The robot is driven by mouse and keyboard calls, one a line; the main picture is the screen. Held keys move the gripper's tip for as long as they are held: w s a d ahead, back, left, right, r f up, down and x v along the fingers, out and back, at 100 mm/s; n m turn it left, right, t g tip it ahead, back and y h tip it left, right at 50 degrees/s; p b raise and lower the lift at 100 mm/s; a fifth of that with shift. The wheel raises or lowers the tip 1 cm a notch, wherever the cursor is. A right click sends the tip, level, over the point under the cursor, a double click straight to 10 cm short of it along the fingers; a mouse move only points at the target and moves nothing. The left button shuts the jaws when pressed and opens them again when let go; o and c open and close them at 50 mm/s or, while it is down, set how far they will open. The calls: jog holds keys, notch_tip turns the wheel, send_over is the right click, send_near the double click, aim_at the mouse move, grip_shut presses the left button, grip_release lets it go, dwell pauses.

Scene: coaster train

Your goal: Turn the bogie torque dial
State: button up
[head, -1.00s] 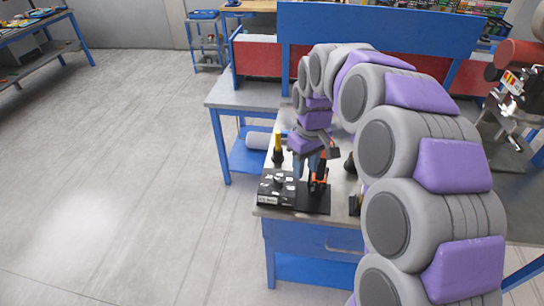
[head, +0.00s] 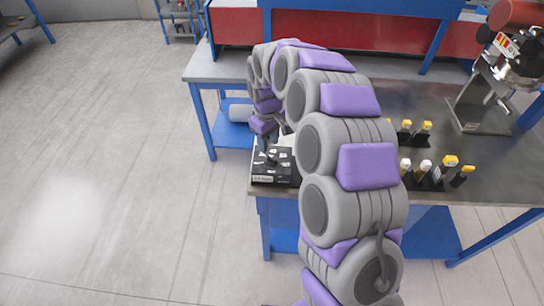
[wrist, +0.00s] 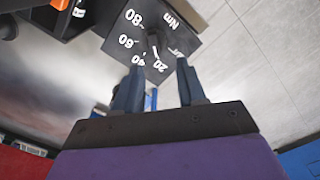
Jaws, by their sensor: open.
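The torque dial box (head: 272,178) is a black box with white markings at the left front corner of the workbench. In the wrist view the dial face (wrist: 185,50) shows 20, 40, 60, 80 and Nm in white. A dark knob (wrist: 153,44) stands at its middle, partly in shadow. My gripper (wrist: 156,75) is open, its two blue-grey fingers apart and pointing at the dial, with the knob just beyond and between the tips. I cannot tell whether the fingers touch it. In the head view my gripper (head: 268,146) is over the box, its fingers small and partly hidden.
The workbench (head: 480,180) has a blue frame and a dark top. Yellow-topped tools (head: 432,172) stand in holders right of my arm. A machine (head: 495,85) stands at the back right. My arm hides the bench beside the box. The floor (head: 110,170) at left is clear.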

aim_at(273, 157)
jog(key=f, duration=0.2)
jog(key=a+f, duration=0.1)
jog(key=shift+a+f+b, duration=0.15)
jog(key=shift+f+b, duration=0.15)
jog(key=shift+f, duration=0.1)
jog(key=d+f, duration=0.1)
jog(key=d, duration=0.1)
jog(key=d+f, duration=0.2)
jog(key=shift+d+f+b, duration=0.1)
jog(key=shift+d+b, duration=0.15)
jog(key=shift+b, duration=0.05)
jog(key=a, duration=0.3)
jog(key=shift+a+f, duration=0.15)
jog(key=shift+f, duration=0.1)
jog(key=shift+a, duration=0.25)
jog(key=shift+c, duration=0.7)
jog(key=shift+d, duration=0.2)
jog(key=shift+c, duration=0.8)
jog(key=shift+d+r, duration=0.2)
jog(key=shift+d, duration=0.8)
jog(key=c, duration=0.3)
jog(key=shift+d, duration=0.2)
grip_shut()
jog(key=shift+a, duration=0.4)
